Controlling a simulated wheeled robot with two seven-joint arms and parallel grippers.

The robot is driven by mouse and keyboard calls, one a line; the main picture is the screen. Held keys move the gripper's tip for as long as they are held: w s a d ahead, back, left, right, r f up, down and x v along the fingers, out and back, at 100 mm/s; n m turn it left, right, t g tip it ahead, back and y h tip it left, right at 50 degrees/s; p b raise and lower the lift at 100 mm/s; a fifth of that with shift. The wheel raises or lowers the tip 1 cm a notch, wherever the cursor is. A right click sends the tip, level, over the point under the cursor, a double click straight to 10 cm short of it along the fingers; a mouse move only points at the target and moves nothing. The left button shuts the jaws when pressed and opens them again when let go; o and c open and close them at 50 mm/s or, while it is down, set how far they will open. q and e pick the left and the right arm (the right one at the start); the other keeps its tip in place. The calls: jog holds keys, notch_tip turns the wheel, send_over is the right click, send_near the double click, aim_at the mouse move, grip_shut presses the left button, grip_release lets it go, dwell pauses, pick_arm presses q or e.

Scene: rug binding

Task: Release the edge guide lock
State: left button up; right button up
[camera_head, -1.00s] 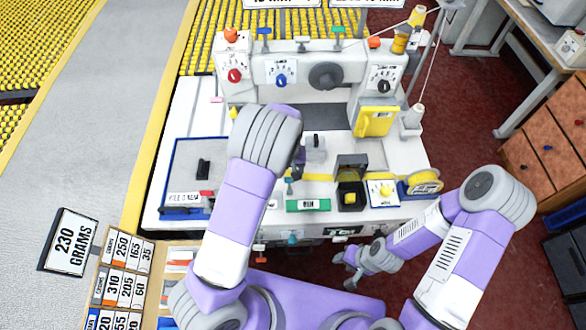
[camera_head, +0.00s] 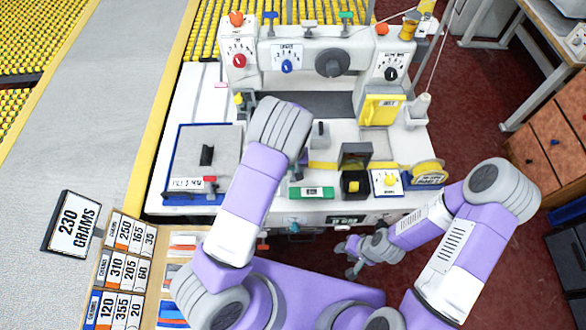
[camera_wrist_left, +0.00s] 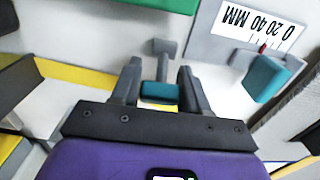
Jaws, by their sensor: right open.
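A small teal-tipped lever (camera_wrist_left: 160,92) on a grey stem stands between the fingers of my left gripper (camera_wrist_left: 160,72) in the left wrist view. I take this to be the edge guide lock; no label on it is readable. The fingers are apart, one on each side of the teal tip, with little gap; contact is not clear. In the head view my left gripper (camera_head: 297,168) is largely hidden by its own wrist, over the machine's front. My right gripper (camera_head: 349,257) is open and empty, low in front of the machine.
A teal block (camera_wrist_left: 265,78) sits beside a millimetre scale (camera_wrist_left: 260,25) right of the gripper. A green label block (camera_head: 312,193), a black box (camera_head: 355,184) and a yellow tape roll (camera_head: 428,174) line the machine's front. A blue-edged tray (camera_head: 183,135) lies left.

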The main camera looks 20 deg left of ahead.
aim_at(293, 176)
pick_arm(q)
jog(key=c, duration=0.5)
jog(key=shift+c, duration=0.2)
jog(key=shift+s, duration=0.15)
jog(key=shift+s+d+r+t+y+b, duration=0.15)
jog(key=shift+t+b, duration=0.1)
jog(key=shift+t, duration=0.3)
jog(key=shift+s+t+y+b, duration=0.15)
jog(key=shift+t+b, duration=0.1)
jog(key=shift+t, duration=0.3)
jog(key=shift+s+d+t+y+b, duration=0.1)
jog(key=shift+s+t+y+b, duration=0.1)
jog(key=shift+t+b, duration=0.35)
jog(key=shift+s+t+y+b, duration=0.2)
jog(key=shift+t+b, duration=0.1)
jog(key=shift+t, duration=0.35)
jog(key=t+b, duration=0.1)
jog(key=b, duration=0.1)
jog(key=s+t+y+b, duration=0.1)
jog(key=t+b, duration=0.3)
jog(key=shift+s+d+b, duration=0.2)
jog(key=shift+s+b, duration=0.1)
jog(key=shift+b, duration=0.05)
jog(key=shift+s+r+t+y+b, duration=0.15)
jog(key=shift+t+y+b, duration=0.1)
jog(key=shift+t+b, duration=0.35)
jog(key=shift+s+f+t+y+b, duration=0.1)
jog(key=shift+t+y+b, duration=0.15)
jog(key=shift+t+b, duration=0.3)
